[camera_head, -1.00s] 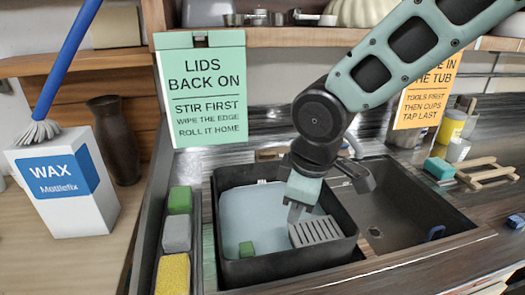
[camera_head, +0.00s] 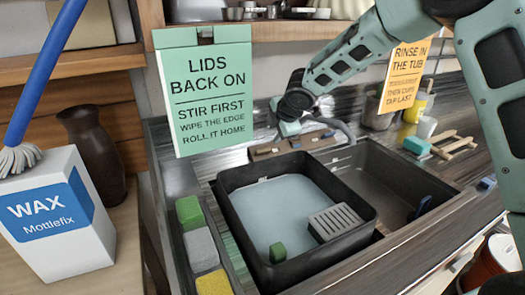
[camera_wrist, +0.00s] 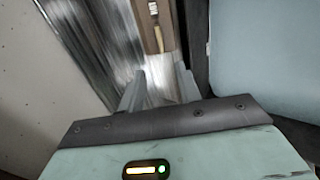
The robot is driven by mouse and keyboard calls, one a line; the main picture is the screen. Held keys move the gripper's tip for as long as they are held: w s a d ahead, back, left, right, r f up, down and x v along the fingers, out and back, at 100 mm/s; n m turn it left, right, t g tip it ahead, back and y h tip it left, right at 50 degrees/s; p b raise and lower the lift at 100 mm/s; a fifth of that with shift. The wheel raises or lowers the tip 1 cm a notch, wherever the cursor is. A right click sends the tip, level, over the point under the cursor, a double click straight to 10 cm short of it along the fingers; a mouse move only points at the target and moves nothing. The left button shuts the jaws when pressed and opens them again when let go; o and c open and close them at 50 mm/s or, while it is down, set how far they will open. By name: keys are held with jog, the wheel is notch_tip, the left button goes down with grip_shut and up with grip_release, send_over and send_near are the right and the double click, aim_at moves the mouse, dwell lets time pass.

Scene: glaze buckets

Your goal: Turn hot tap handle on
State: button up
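My gripper (camera_wrist: 160,90) is open and empty in the wrist view, its two grey fingers apart over the shiny metal behind the tub. In the head view my gripper (camera_head: 289,129) is small, at the back of the sink near the tap's wooden base (camera_head: 318,143). The grey curved tap spout (camera_head: 338,126) is partly behind my arm. Small fittings sit on the wooden base, which also shows in the wrist view (camera_wrist: 148,32), beyond the fingertips. I cannot tell which fitting is the hot handle; no contact with my fingers shows.
A black tub (camera_head: 262,274) of pale water stands in front, with a grey slatted piece (camera_head: 335,221) and green block (camera_head: 277,253). The dark sink basin (camera_head: 385,185) lies right. A green sign (camera_head: 205,90) hangs left of my arm.

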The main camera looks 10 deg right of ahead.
aim_at(263, 150)
jog(key=p+x, duration=0.1)
jog(key=x, duration=1.3)
jog(key=shift+f+p, duration=0.1)
jog(key=shift+p, duration=0.25)
grip_shut()
